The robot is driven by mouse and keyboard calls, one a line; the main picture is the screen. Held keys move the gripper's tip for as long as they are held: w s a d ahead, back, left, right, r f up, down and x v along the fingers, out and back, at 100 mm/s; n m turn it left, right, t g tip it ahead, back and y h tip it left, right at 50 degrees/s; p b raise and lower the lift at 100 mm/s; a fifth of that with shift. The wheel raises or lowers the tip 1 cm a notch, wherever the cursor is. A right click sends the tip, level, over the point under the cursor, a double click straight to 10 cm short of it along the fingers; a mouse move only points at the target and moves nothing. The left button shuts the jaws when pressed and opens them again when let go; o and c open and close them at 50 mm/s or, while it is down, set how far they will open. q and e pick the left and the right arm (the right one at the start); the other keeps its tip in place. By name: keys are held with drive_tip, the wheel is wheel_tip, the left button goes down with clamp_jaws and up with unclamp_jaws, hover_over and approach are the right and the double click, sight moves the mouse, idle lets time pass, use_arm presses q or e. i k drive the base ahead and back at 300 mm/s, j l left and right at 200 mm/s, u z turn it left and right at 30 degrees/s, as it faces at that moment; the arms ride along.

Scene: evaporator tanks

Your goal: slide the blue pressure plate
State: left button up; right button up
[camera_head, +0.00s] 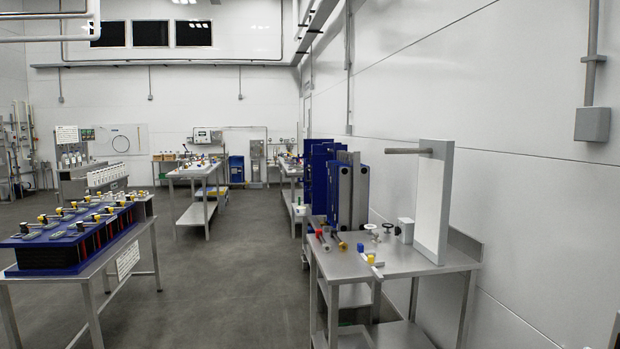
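Tall upright blue plates (321,165) stand at the far end of the steel table on the right. A grey plate set (342,192) stands against them, with a narrow dark blue plate (360,196) on its right side. I cannot tell which of these blue plates is the pressure plate. They stand close together, and their lower ends are partly hidden behind the table. Neither of my grippers shows in this view.
The steel table (415,262) holds valves and fittings (370,258) and an upright white panel (432,202) with a rod sticking out left. A left table bears a blue-topped unit (70,238). The floor (225,285) between is clear.

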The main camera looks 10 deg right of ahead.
sight(320, 156)
drive_tip(key=i, duration=5.2)
drive_tip(key=j+u, duration=0.05)
drive_tip(key=j, duration=0.25)
